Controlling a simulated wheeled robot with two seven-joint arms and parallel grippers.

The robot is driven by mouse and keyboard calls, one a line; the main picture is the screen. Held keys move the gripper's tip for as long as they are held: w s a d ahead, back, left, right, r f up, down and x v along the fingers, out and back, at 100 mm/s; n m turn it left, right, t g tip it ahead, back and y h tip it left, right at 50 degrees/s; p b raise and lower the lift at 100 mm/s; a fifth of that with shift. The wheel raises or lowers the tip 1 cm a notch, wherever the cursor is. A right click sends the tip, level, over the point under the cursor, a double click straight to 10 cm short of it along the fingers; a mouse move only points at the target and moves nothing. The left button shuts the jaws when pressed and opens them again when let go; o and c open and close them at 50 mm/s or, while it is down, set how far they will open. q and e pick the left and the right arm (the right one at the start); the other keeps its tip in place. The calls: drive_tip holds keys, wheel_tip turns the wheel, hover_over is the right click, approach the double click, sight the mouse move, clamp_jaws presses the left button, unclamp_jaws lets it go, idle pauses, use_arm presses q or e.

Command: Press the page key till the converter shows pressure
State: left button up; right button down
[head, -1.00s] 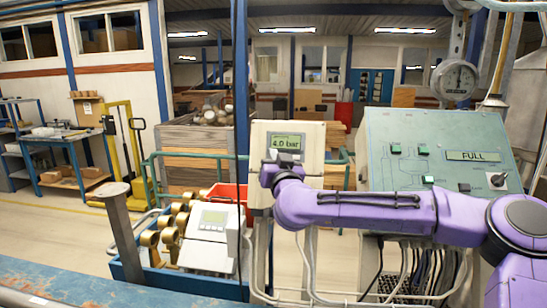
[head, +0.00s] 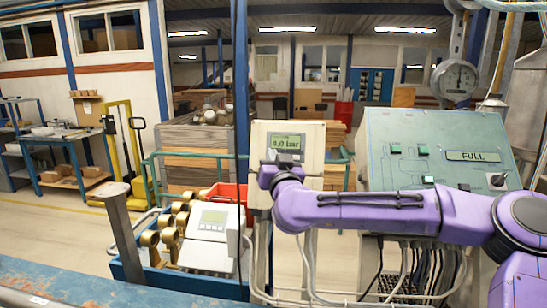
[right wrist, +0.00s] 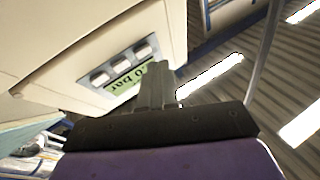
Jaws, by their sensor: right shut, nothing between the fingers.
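The converter (head: 312,168) is a pale beige box on a stand, in the middle of the head view. Its display (head: 287,142) reads what looks like "4.0 bar"; "bar" also shows upside down on the display (right wrist: 126,86) in the right wrist view. Three pale keys sit in a row beside it: one (right wrist: 101,78), a middle one (right wrist: 122,63) and one nearest my fingers (right wrist: 144,49). My right gripper (head: 285,160) is shut and empty in front of the converter, just below the display. The fingertips (right wrist: 158,70) overlap the display's end; I cannot tell whether they touch. My left gripper is out of view.
A green panel (head: 440,140) with a "FULL" display stands to the right, with cables below. A white device (head: 207,250) and brass fittings (head: 150,240) sit in a blue crate at lower left. A round gauge (head: 455,79) hangs above the panel.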

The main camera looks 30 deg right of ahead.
drive_tip(key=shift+s+a+r+p, duration=0.15)
drive_tip(key=shift+s+a+r, duration=0.1)
drive_tip(key=shift+s+a, duration=0.3)
drive_tip(key=shift+s+a+r+p, duration=0.1)
drive_tip(key=shift+s+a+r, duration=0.25)
drive_tip(key=shift+s, duration=0.35)
drive_tip(key=shift+s+a+r+p, duration=0.15)
drive_tip(key=shift+s+a+r, duration=0.05)
drive_tip(key=shift+s+a, duration=0.4)
drive_tip(key=shift+s+d, duration=0.1)
drive_tip(key=shift+s+a+r, duration=0.25)
drive_tip(key=shift+s+a, duration=0.1)
drive_tip(key=shift+s, duration=0.1)
